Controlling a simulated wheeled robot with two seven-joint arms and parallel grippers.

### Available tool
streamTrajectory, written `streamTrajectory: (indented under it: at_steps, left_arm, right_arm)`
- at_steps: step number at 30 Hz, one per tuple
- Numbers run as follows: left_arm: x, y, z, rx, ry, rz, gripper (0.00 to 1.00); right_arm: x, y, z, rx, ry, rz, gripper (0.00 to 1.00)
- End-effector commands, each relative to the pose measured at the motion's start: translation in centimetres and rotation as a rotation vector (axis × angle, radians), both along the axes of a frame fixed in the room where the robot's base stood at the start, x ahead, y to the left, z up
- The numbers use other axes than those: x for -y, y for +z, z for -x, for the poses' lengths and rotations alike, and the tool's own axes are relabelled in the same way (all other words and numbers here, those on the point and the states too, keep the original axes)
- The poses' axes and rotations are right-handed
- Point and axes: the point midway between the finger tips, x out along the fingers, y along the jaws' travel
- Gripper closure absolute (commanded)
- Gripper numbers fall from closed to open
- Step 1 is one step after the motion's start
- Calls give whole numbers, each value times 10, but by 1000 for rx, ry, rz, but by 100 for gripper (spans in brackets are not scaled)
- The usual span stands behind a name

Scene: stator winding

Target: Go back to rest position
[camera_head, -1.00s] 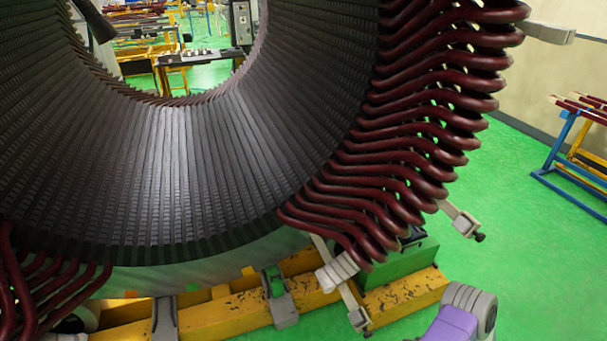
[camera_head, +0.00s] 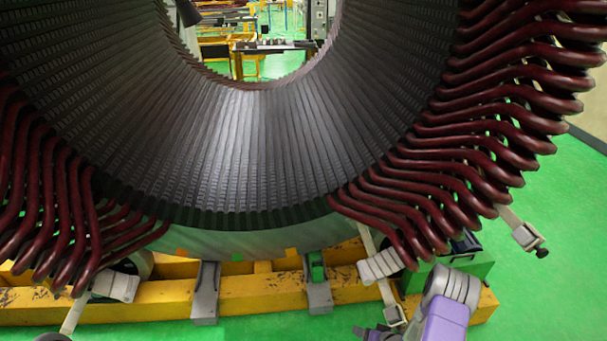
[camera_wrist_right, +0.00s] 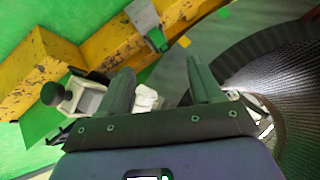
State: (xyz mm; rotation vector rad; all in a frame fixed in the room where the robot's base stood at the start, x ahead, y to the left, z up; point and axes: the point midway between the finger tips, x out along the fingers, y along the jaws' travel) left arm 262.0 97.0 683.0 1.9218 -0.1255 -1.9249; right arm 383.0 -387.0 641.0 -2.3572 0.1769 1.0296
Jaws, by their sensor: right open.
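The large stator (camera_head: 250,150) fills most of the head view, with a dark ribbed bore and dark red coil ends (camera_head: 470,160) fanning out on the right and more coils (camera_head: 50,200) at the lower left. My right gripper (camera_head: 366,333) shows at the bottom edge, low in front of the stator and apart from it, its purple-and-grey arm to its right. In the right wrist view its two fingers (camera_wrist_right: 162,82) stand apart with nothing held between them. The stator's curved ribbed face (camera_wrist_right: 275,85) is at the right there. My left gripper does not show.
A yellow base beam (camera_head: 240,300) with grey brackets lies under the stator; it also shows in the wrist view (camera_wrist_right: 95,50). Pale clamps hang below the coils, one (camera_head: 525,232) at the right. Green floor (camera_head: 560,270) is clear at the right. Benches (camera_head: 240,50) show through the bore.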

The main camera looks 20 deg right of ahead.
Motion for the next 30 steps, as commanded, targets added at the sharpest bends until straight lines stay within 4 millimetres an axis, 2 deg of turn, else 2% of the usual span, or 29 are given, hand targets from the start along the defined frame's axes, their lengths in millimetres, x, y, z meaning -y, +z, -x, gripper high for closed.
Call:
streamTrajectory:
  at_steps: [1,4,6,9,12,15,18,30]
  left_arm:
    - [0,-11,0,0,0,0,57]
    - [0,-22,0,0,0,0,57]
    - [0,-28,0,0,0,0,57]
    - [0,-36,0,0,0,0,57]
    - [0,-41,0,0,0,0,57]
    - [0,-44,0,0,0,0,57]
    - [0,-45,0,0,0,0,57]
    - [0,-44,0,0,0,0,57]
  right_arm:
    - [-43,-10,-7,-57,33,-21,35]
    - [-119,-18,1,-197,101,-49,35]
    - [-167,-19,18,-299,161,-70,35]
    - [-224,-17,52,-435,255,-90,35]
    - [-260,-12,86,-543,332,-102,35]
    - [-281,-6,109,-611,382,-108,35]
    - [-289,-3,120,-643,406,-110,35]
    - [-290,-2,122,-650,406,-111,35]
